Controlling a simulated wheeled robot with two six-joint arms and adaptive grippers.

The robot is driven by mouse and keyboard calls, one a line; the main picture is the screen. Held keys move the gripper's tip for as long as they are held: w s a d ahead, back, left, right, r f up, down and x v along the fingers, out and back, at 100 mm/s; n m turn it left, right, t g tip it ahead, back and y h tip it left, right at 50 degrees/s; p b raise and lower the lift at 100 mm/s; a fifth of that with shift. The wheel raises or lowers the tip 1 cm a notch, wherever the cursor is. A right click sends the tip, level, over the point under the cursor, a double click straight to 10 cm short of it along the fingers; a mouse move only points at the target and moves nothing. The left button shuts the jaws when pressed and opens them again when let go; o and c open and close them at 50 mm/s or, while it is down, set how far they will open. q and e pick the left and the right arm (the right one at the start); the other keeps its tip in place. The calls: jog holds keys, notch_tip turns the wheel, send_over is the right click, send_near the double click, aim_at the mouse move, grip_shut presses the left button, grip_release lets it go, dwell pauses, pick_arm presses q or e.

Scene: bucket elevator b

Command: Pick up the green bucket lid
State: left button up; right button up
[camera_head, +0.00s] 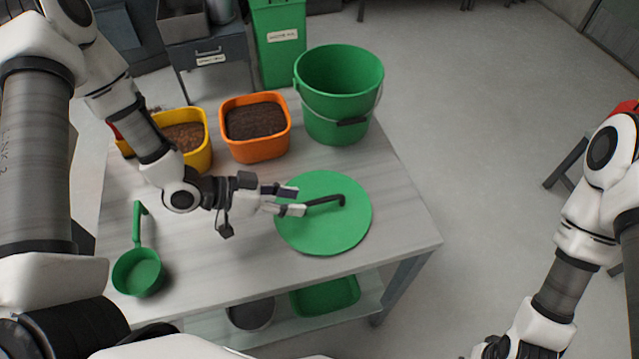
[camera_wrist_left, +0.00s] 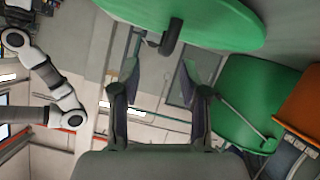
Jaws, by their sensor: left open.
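The green bucket lid (camera_head: 335,235) is a round disc lying flat on the table, with a dark bar handle (camera_head: 325,200) on top. My left gripper (camera_head: 298,201) is open at the left end of this handle, its fingers over the lid's left part. In the left wrist view the lid (camera_wrist_left: 205,18) fills the top, and the handle (camera_wrist_left: 171,36) shows end-on, ahead of the gap between the open fingers (camera_wrist_left: 161,75). I cannot tell whether the fingers touch the handle. My right gripper (camera_head: 495,348) is partly cut off at the bottom edge, away from the table.
The green bucket (camera_head: 335,115) stands open at the table's back right. An orange tub (camera_head: 257,150) and a yellow tub (camera_head: 202,155) of soil-like material stand left of it. A green scoop (camera_head: 138,270) lies front left. The table (camera_head: 230,270) is bare around the lid.

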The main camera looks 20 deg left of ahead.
aim_at(321, 199)
pick_arm(q)
jog(key=shift+w+f, duration=0.1)
jog(key=shift+w, duration=0.2)
jog(key=shift+w+d+f, duration=0.1)
jog(key=shift+d+f, duration=0.05)
jog(key=shift+d, duration=1.1)
jog(key=w+d+f, duration=0.1)
jog(key=w+d+f+p, duration=0.1)
jog(key=w+d, duration=0.1)
jog(key=shift+w+f+p, duration=0.1)
jog(key=shift+f+p, duration=0.1)
jog(key=shift+p, duration=0.1)
jog(key=shift+d+f, duration=0.1)
jog(key=shift+d, duration=0.1)
pick_arm(e)
jog(key=shift+r, duration=0.8)
pick_arm(q)
grip_shut()
